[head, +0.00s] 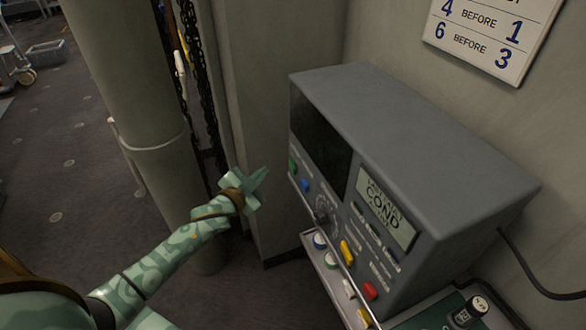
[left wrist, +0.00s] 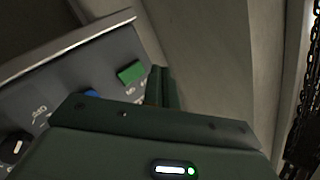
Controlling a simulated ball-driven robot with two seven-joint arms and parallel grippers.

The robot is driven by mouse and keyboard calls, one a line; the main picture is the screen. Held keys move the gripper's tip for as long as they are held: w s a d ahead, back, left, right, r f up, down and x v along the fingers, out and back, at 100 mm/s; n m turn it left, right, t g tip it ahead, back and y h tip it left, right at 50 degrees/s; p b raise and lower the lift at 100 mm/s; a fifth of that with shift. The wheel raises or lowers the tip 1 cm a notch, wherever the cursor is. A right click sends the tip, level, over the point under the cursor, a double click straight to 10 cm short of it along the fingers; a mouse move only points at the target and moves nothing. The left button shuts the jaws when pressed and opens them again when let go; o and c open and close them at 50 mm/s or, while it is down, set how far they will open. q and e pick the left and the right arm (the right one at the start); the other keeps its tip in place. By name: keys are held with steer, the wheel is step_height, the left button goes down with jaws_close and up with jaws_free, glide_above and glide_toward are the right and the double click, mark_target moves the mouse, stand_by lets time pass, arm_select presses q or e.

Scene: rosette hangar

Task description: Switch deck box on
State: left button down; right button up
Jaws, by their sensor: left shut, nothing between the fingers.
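The deck box (head: 430,135) is a grey console with a dark screen (head: 321,143) and a label plate reading "COND" (head: 385,208). Its sloped front panel has a green button (head: 292,165), a blue button (head: 305,185) and a dark knob (head: 321,216). My left gripper (head: 262,176) is shut and empty, just left of the panel's green end, apart from it in the head view. The left wrist view shows the green button (left wrist: 131,72) close to the finger (left wrist: 158,86), the blue button (left wrist: 91,93) partly hidden by the gripper body, and a knob (left wrist: 17,148). My right gripper is out of view.
A thick column (head: 130,90) and hanging chains (head: 205,90) stand left of my gripper. A cable (head: 530,275) runs at the right. A sign (head: 490,35) hangs on the wall.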

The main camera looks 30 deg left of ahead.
mark_target(293, 166)
arm_select(q)
steer(key=shift+w+d+b, duration=0.3)
steer(key=shift+w+d, duration=1.3)
steer(key=shift+d, duration=0.25)
steer(key=shift+w+d, duration=0.1)
stand_by(0.6)
